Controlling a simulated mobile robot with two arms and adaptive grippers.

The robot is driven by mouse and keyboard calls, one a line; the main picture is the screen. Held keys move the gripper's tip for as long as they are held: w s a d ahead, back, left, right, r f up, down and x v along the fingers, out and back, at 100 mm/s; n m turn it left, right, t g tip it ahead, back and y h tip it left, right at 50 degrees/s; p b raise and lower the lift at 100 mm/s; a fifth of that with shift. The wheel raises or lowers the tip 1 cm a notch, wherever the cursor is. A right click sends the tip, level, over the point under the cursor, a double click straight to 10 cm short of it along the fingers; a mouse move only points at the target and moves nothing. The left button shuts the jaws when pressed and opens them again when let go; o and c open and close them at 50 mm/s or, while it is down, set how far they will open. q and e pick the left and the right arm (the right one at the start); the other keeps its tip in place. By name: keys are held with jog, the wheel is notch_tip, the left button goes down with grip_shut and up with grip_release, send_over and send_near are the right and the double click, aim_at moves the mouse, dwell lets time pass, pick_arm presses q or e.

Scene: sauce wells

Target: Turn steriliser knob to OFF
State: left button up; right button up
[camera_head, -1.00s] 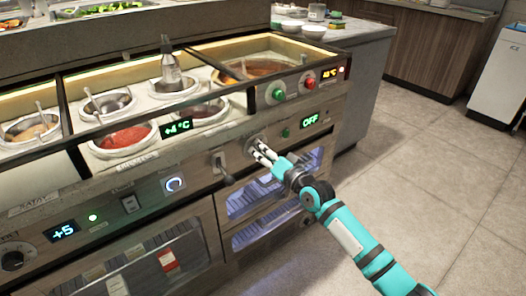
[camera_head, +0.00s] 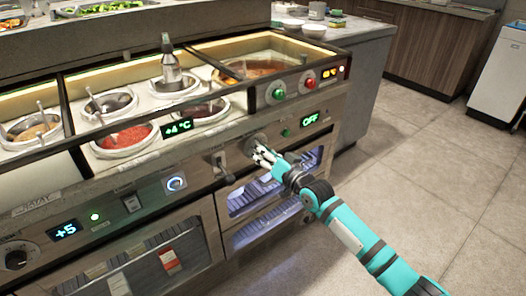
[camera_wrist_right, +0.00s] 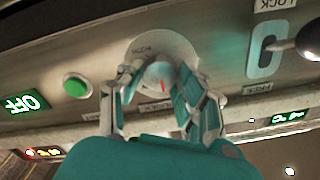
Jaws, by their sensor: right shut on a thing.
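The steriliser knob (camera_wrist_right: 158,73) sits on a round plate on the steel front panel, with a small red mark on it. In the head view its round plate (camera_head: 256,141) shows just behind my fingertips. My right gripper (camera_head: 264,155) reaches it from the lower right. In the wrist view the fingers of my right gripper (camera_wrist_right: 155,88) are on both sides of the knob, shut on it. The lettering round the knob is partly hidden and too small to read surely. A green display (camera_head: 310,120) beside the knob reads OFF. My left gripper is not in view.
A green button (camera_head: 286,133) is right of the knob and a lever (camera_head: 222,167) left of it. Glass-fronted compartments (camera_head: 275,185) lie below. Sauce wells (camera_head: 125,137) and a bottle (camera_head: 171,68) are above. The floor at right is clear.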

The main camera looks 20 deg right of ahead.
jog(key=o, duration=1.1)
jog(key=shift+o, duration=0.2)
jog(key=shift+s, duration=0.1)
jog(key=v, duration=1.2)
